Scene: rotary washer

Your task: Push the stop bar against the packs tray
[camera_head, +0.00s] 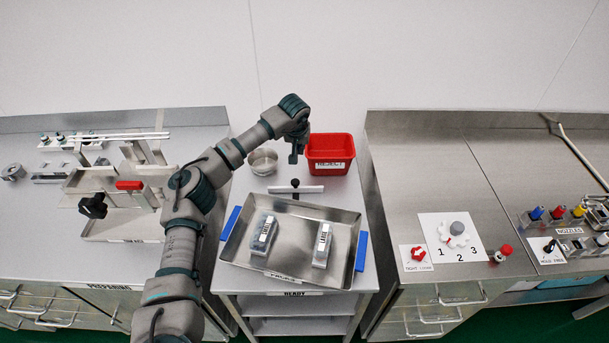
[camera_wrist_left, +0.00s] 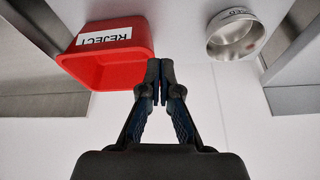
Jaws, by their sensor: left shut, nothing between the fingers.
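The stop bar (camera_head: 311,189) is a pale bar with a black knob, lying behind the packs tray on the middle cart. The packs tray (camera_head: 281,274) is a shallow metal tray with blue side handles, sitting skewed on the cart with two labelled clear packs in it. Its back rim lies close to the bar's left end and farther from its right end; I cannot tell whether they touch. My left gripper (camera_head: 293,158) points down behind the bar, apart from it. In the left wrist view the fingertips (camera_wrist_left: 160,66) are together and empty. My right gripper is out of view.
A red REJECT bin (camera_head: 331,146) stands just right of the left gripper, and a round metal bowl (camera_head: 263,160) just left. Both also show in the wrist view. Steel counters flank the cart, with fixtures on the left (camera_head: 129,185) and a numbered dial (camera_head: 458,230) on the right.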

